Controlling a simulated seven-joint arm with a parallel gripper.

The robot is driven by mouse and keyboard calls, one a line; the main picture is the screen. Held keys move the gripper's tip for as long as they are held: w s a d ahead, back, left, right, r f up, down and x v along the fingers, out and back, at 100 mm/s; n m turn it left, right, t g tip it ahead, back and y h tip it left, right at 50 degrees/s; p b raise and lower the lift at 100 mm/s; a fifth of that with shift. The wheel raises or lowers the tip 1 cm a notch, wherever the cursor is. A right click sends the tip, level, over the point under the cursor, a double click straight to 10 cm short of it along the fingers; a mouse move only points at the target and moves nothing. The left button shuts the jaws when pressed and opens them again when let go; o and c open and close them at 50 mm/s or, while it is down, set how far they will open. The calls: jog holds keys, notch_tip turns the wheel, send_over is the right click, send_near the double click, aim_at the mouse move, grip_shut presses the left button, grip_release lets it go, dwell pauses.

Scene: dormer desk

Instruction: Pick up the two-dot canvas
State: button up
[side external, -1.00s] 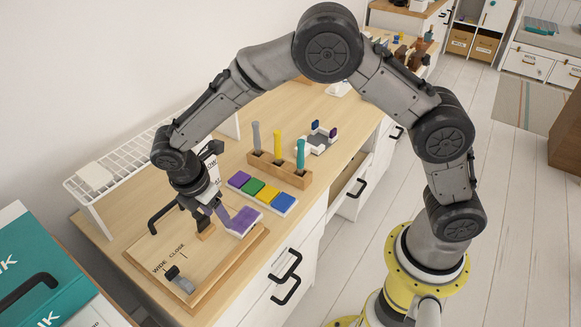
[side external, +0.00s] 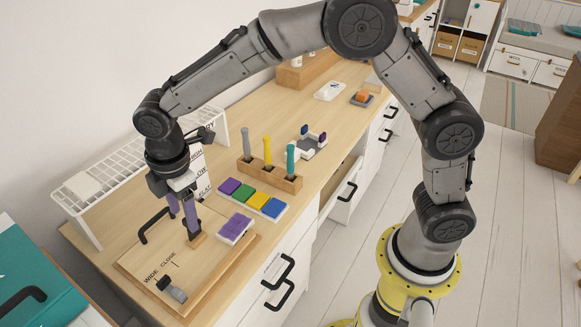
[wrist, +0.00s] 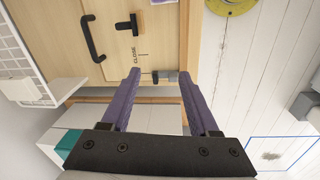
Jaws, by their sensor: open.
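A small white-edged canvas with a purple face (side external: 235,228) lies at the right edge of the wooden board (side external: 215,278) in the side external view. Faint darker marks show on its face, but I cannot count dots. In the wrist view only a pale sliver at the top edge may be its rim. My gripper (side external: 183,222) points down over the board, left of the canvas and apart from it. Its two purple fingers also show in the wrist view (wrist: 160,75), spread wide with nothing between them.
A black handle (side external: 153,225) and a grey knob (side external: 172,290) sit on the board. Behind are a row of colored tiles (side external: 257,200), a peg rack (side external: 270,178) and a white wire shelf (side external: 125,165).

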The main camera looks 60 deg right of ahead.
jog(key=w+a+f+m+t+y, duration=0.2)
jog(key=a+f+m+t+y, duration=0.15)
jog(key=m, duration=0.25)
jog(key=w+d+m+t+h, duration=0.2)
jog(key=d+m+t+h, duration=0.1)
jog(key=d+m+t, duration=0.4)
jog(key=s+d+r+m+h, duration=0.2)
jog(key=s+d+m+h, duration=0.2)
jog(key=d, duration=0.4)
jog(key=s+d+r+m+t+h, duration=0.1)
jog(key=s+d+r+m+h, duration=0.3)
jog(key=d, duration=0.4)
jog(key=s+d+r+m+h, duration=0.1)
jog(key=s+d+m+h, duration=0.35)
jog(key=d, duration=0.35)
send_near(288, 150)
notch_tip(288, 150, down, 4)
jog(key=shift+h, duration=0.4)
jog(key=x, duration=1.3)
jog(key=shift+d+r, duration=0.2)
jog(key=shift+d, duration=0.2)
